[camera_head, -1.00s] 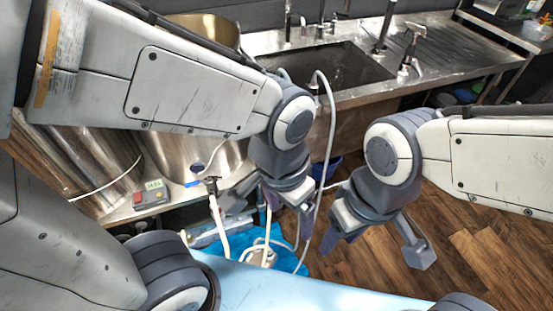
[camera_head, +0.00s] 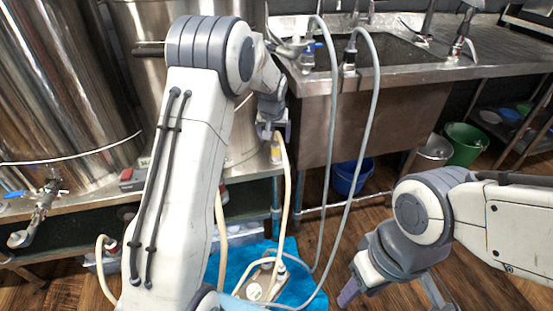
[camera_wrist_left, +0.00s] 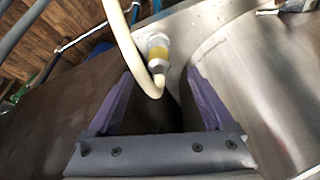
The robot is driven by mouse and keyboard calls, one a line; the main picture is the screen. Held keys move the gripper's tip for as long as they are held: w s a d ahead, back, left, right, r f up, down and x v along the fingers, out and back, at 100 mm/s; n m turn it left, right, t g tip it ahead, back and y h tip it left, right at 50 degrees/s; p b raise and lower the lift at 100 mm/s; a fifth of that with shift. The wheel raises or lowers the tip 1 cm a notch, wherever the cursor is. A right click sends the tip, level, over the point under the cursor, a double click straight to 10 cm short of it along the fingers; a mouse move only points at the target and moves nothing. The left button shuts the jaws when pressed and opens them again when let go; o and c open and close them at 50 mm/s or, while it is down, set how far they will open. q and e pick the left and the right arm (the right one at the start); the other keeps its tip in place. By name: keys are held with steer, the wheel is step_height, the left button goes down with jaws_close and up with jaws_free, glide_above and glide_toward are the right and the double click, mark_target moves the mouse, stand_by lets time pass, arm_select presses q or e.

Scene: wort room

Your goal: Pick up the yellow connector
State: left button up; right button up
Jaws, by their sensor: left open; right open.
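The yellow connector (camera_head: 276,152) is a small clear fitting with a yellow band, on the end of a cream hose (camera_head: 288,190). It hangs near the steel vessel, left of the sink. In the left wrist view the connector (camera_wrist_left: 158,50) lies just beyond the fingertips, roughly midway between them, with the hose curving beside it. My left gripper (camera_head: 274,130) is open and close to it; the fingers show on both sides in the wrist view (camera_wrist_left: 158,88). Contact is not visible. My right gripper (camera_head: 394,292) is open and empty, low above the wooden floor.
A pump (camera_head: 262,282) with hoses sits on a blue sheet (camera_head: 234,262) on the floor. Grey hoses (camera_head: 376,110) loop down from the steel sink (camera_head: 400,82). Steel vessels (camera_head: 60,80) stand left. A blue bucket (camera_head: 350,178) is under the sink.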

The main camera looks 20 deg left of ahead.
mark_target(277, 139)
arm_select(q)
steer(key=x, duration=0.4)
steer(key=shift+w+f+b, duration=0.2)
steer(key=shift+f+b, duration=0.15)
steer(key=shift+b, duration=0.05)
steer(key=b+x, duration=0.2)
steer(key=x, duration=0.3)
steer(key=shift+w, duration=0.3)
jaws_close()
step_height(277, 139, up, 4)
steer(key=shift+r+p, duration=0.1)
steer(key=shift+p, duration=0.8)
steer(key=s+d+r+p, duration=0.2)
steer(key=d+r, duration=0.4)
steer(key=d, duration=0.5)
steer(key=shift+s+d+r, duration=0.2)
steer(key=shift+s+r, duration=0.2)
steer(key=shift+s, duration=0.2)
